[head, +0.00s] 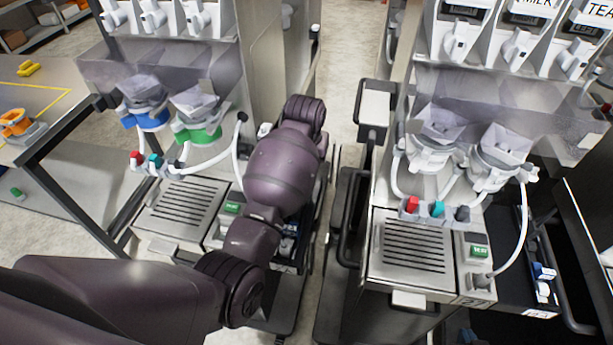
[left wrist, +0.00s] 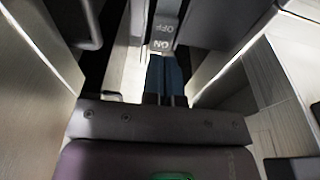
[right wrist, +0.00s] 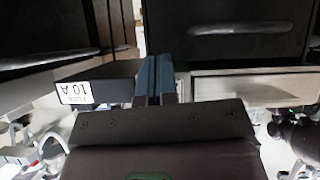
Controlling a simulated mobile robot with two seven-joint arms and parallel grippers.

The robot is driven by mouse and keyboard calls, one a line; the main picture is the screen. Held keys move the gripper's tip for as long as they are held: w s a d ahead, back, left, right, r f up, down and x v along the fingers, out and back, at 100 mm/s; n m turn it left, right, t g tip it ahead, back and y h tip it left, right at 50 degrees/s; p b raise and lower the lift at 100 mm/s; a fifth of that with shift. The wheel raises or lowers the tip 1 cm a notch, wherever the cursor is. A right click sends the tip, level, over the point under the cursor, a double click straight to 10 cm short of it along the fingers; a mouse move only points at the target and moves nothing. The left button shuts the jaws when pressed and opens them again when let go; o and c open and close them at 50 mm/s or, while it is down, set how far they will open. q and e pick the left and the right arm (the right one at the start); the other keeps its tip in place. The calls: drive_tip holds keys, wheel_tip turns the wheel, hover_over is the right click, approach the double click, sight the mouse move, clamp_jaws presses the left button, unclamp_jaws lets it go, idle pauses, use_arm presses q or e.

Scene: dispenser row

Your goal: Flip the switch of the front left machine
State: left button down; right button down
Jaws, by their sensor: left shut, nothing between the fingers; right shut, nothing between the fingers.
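The left machine (head: 186,203), with blue and green collars under its hoppers, stands left of the aisle in the head view. My left arm crosses its right side and hides part of it. A grey switch (left wrist: 164,33) marked ON and OFF shows in the left wrist view, upside down. My left gripper (left wrist: 166,62) is shut and empty, its blue fingertips at the ON end; I cannot tell whether they touch it. In the head view these fingertips and the switch are hidden. My right gripper (right wrist: 154,64) is shut and empty in the right wrist view.
The right machine (head: 412,255) stands across a narrow gap, with a dark frame and handle (head: 345,220) along its left side. A box labelled 10 A (right wrist: 76,92) lies left of my right fingers. Panels (left wrist: 38,45) close in on both sides of my left gripper.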

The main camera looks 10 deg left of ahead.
use_arm(q)
drive_tip(key=shift+s+f, duration=0.1)
drive_tip(key=shift+f, duration=1.15)
idle(1.3)
drive_tip(key=shift+r, duration=3.5)
